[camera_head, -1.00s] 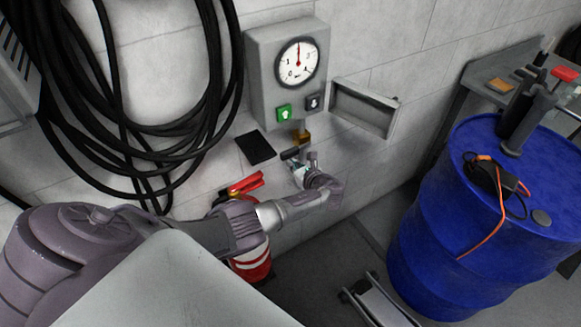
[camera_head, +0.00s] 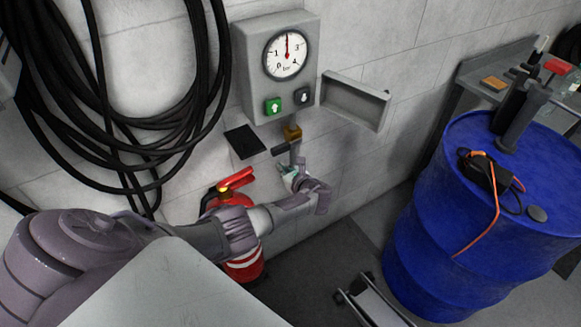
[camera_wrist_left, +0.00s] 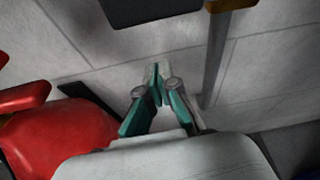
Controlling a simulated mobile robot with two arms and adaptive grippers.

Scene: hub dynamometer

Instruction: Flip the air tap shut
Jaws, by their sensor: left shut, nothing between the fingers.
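My right gripper is in neither view.
The gauge box (camera_head: 245,70) carries a dial and green and black buttons. An open tray (camera_head: 352,105) juts from the wall at right. A black hose coil (camera_head: 105,90) hangs at left. A red extinguisher (camera_head: 240,205) stands behind my forearm. A blue drum (camera_head: 430,235) stands at right.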

